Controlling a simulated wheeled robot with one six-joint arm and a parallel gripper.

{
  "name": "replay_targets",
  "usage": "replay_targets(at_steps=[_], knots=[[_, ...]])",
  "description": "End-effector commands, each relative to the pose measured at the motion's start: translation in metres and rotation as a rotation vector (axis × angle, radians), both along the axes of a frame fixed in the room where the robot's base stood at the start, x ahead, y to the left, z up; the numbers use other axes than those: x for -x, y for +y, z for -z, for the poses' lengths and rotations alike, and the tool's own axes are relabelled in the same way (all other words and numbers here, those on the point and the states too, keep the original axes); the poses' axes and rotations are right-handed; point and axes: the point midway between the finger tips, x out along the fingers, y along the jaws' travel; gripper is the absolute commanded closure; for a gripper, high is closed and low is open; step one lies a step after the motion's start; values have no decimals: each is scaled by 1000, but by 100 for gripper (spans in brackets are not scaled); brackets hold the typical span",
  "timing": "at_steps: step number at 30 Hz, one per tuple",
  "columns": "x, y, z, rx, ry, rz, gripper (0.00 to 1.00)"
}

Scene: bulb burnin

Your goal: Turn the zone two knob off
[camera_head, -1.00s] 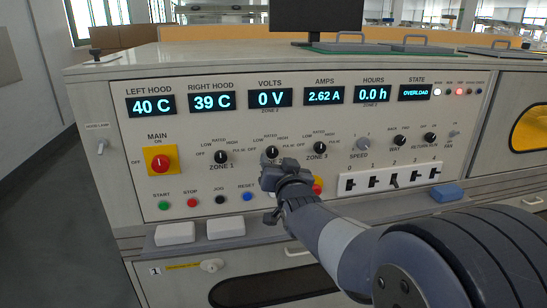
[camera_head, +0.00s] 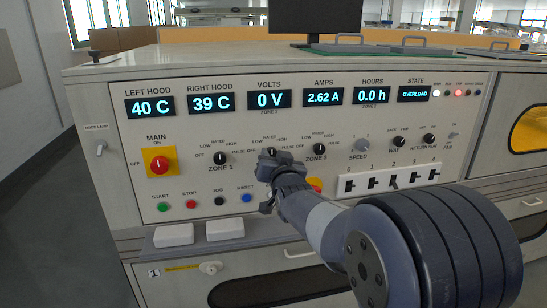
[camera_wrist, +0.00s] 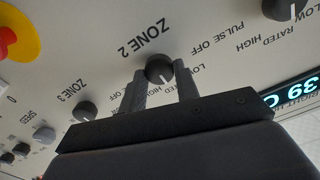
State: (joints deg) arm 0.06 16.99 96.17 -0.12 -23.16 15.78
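The zone two knob (camera_wrist: 159,68) is a round black dial with a white pointer mark, beside its "ZONE 2" lettering in the wrist view. My gripper (camera_wrist: 161,78) has one fingertip on each side of it, with a gap between the fingers. Whether the fingertips touch the knob is not clear. In the head view my gripper (camera_head: 275,160) is against the panel, covering most of the zone two knob (camera_head: 272,151) and its label. The amps display (camera_head: 323,96) reads 2.62 A, volts (camera_head: 269,99) reads 0 V, and state (camera_head: 414,93) reads OVERLOAD.
The zone one knob (camera_head: 220,158) is left of my gripper and the zone three knob (camera_head: 320,150) right. A red button on yellow (camera_head: 315,185) is partly hidden behind my gripper. The red main switch (camera_head: 159,164) is farther left. A ledge (camera_head: 270,232) runs below.

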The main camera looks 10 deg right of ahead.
Motion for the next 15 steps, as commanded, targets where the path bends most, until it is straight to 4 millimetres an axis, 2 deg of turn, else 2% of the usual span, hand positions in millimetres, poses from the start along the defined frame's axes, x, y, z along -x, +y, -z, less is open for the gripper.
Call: replay_targets(at_steps=[1, 8, 15], knots=[[0, 0, 0, 0, 0, 0, 75], [0, 0, 0, 0, 0, 0, 93], [0, 0, 1, 23, 0, 0, 93]])
